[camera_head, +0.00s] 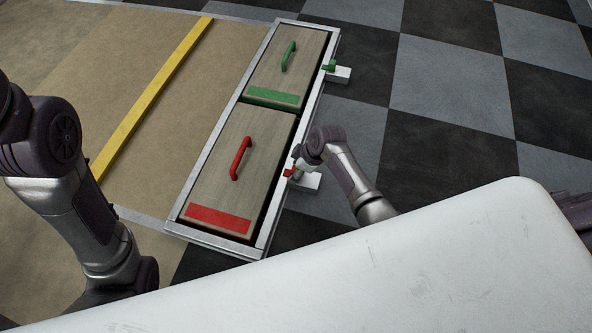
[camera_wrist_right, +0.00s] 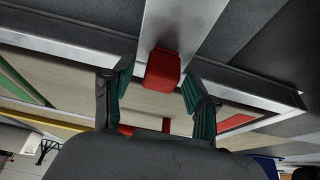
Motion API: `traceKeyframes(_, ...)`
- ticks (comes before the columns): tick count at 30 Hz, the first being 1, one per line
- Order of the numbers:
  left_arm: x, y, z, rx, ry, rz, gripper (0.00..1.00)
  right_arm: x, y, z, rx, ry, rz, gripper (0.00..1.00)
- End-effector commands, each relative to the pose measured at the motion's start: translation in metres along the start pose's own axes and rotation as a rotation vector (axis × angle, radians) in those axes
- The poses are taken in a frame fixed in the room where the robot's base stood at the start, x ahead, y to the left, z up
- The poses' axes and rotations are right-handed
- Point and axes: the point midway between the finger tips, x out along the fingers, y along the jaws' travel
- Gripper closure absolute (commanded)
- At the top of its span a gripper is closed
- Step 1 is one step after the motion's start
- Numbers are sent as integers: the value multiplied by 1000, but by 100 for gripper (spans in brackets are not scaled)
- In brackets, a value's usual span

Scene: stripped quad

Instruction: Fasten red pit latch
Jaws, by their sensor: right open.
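The red latch (camera_head: 289,173) is on a white block (camera_head: 305,181) at the right side of the metal frame, beside the red-marked wooden lid (camera_head: 222,178). That lid has a red handle (camera_head: 241,158) and a red strip (camera_head: 218,219), and lies within the frame. My right gripper (camera_head: 299,164) is at the red latch. In the right wrist view the red latch knob (camera_wrist_right: 163,70) shows between the green-padded fingers of my right gripper (camera_wrist_right: 158,82), which are open with gaps on both sides. My left gripper is out of view.
A second wooden lid (camera_head: 280,70) with a green handle (camera_head: 289,56) lies behind, with a green latch (camera_head: 329,66) on its right. The metal frame (camera_head: 211,146) borders both. A yellow strip (camera_head: 150,97) crosses the brown floor. Checkered floor right of the frame is clear.

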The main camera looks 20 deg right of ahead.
Motion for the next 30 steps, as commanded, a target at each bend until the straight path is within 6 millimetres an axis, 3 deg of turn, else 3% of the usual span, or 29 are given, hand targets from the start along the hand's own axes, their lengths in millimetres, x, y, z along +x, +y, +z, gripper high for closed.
traceKeyframes(5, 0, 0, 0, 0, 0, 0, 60, 0, 0, 0, 0, 0, 0, 45)
traceKeyframes(15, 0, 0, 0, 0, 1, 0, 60, 0, 0, 0, 0, 0, 0, 100)
traceKeyframes(22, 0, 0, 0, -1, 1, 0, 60, 0, 0, -1, 0, 0, 0, 100)
traceKeyframes(30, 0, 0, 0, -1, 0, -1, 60, 12, 0, -30, 1, 1, 0, 100)
